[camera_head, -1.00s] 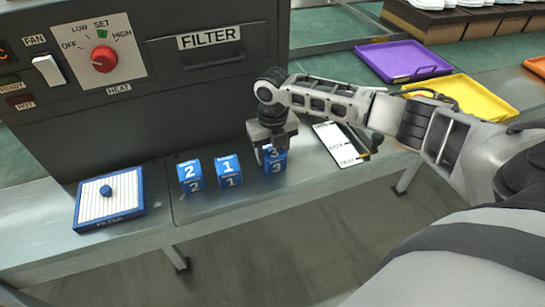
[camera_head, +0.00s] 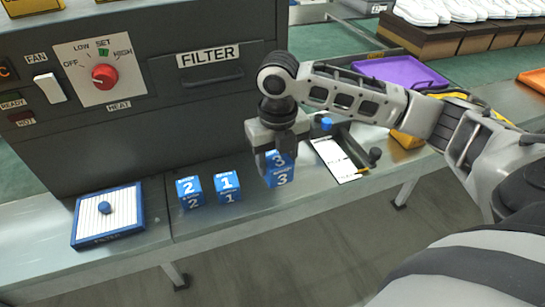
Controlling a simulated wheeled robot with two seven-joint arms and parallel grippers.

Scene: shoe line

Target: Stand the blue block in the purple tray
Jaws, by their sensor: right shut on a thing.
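Three blue numbered blocks are in a row on the grey metal bench: block 2 (camera_head: 189,192), block 1 (camera_head: 227,187) and block 3 (camera_head: 281,176). My right gripper (camera_head: 273,155) points down and is shut on block 3, covering part of its top and left side. Block 3 is upright; whether its base is clear of the bench is hard to tell. The purple tray (camera_head: 400,71) lies at the back right, beyond my right arm, which hides its near part. It looks empty where it shows. My left gripper is not in view.
A dark heater cabinet (camera_head: 140,135) stands behind the blocks. A blue-framed filter (camera_head: 107,230) lies at left. A white card (camera_head: 335,160) lies right of block 3. A yellow tray (camera_head: 406,139) is mostly behind my arm; an orange tray (camera_head: 533,79) is far right.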

